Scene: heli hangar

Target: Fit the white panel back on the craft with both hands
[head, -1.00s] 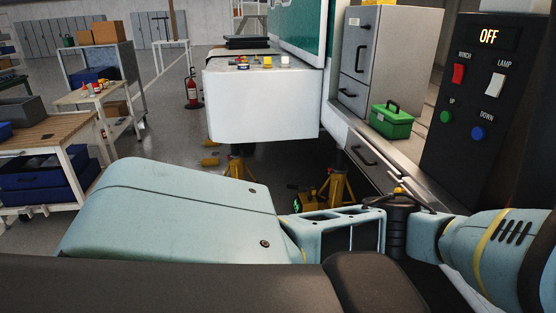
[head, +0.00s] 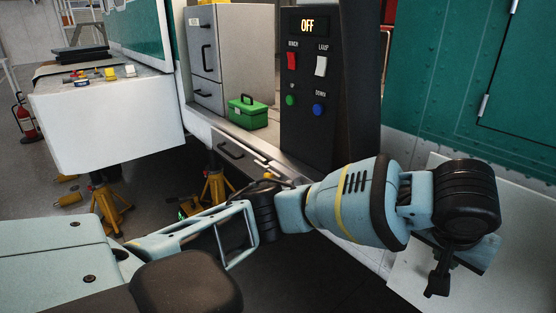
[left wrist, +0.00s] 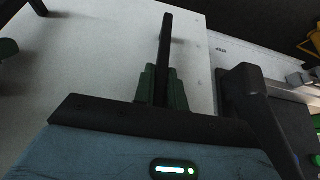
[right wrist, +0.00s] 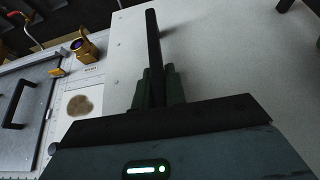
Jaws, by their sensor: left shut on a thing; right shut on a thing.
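The white panel (head: 515,285) shows at the lower right of the head view, below the teal craft (head: 440,75). My left gripper (head: 438,282) is in front of it there. In the left wrist view the panel (left wrist: 95,55) fills much of the picture, and my left gripper (left wrist: 165,85) is shut on a black bar-like handle (left wrist: 166,35) on it. In the right wrist view my right gripper (right wrist: 157,85) is shut on a similar black handle (right wrist: 152,35) on the panel (right wrist: 225,55). The right gripper is outside the head view.
A black control box (head: 325,95) reading OFF stands beside a grey cabinet (head: 235,60) and a green case (head: 247,112). Yellow stands (head: 215,185) are on the floor under the craft. A red extinguisher (head: 27,120) stands at the left.

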